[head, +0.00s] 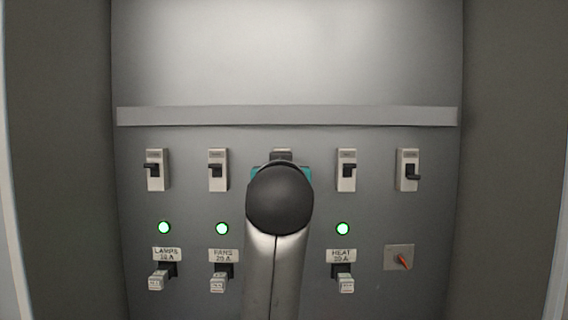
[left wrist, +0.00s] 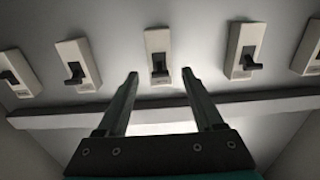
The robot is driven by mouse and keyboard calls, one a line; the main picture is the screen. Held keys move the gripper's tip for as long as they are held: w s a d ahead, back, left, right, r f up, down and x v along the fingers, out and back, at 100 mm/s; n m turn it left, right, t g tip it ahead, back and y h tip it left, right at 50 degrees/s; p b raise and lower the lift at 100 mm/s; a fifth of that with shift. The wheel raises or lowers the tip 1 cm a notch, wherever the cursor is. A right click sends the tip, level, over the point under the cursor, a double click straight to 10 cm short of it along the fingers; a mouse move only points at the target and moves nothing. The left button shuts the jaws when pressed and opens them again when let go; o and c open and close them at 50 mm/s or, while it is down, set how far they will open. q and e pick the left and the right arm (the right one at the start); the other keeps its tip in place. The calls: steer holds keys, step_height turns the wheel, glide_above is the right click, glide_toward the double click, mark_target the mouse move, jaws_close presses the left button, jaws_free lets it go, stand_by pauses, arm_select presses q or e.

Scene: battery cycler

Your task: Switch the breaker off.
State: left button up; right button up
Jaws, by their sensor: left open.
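Several white breakers with black levers sit in a row on the grey panel. The middle breaker (head: 281,154) is mostly hidden behind my arm in the head view. In the left wrist view the middle breaker (left wrist: 158,45) and its black lever (left wrist: 159,66) show between the fingertips. My left gripper (left wrist: 159,73) is open and empty, a finger on each side of that lever; contact cannot be told. In the head view only teal edges of it show behind my wrist. My right gripper is not in view.
Neighbouring breakers (head: 218,170) (head: 346,170) stand close on both sides. A ledge (head: 288,116) runs above the row. Below are green lamps (head: 222,229), labels (head: 167,254), plugs (head: 157,279) and a red rotary switch (head: 404,261). Cabinet walls (head: 55,160) close both sides.

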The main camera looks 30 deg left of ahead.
arm_select(q)
steer(key=shift+x, duration=0.9)
steer(key=shift+d, duration=0.1)
jaws_close()
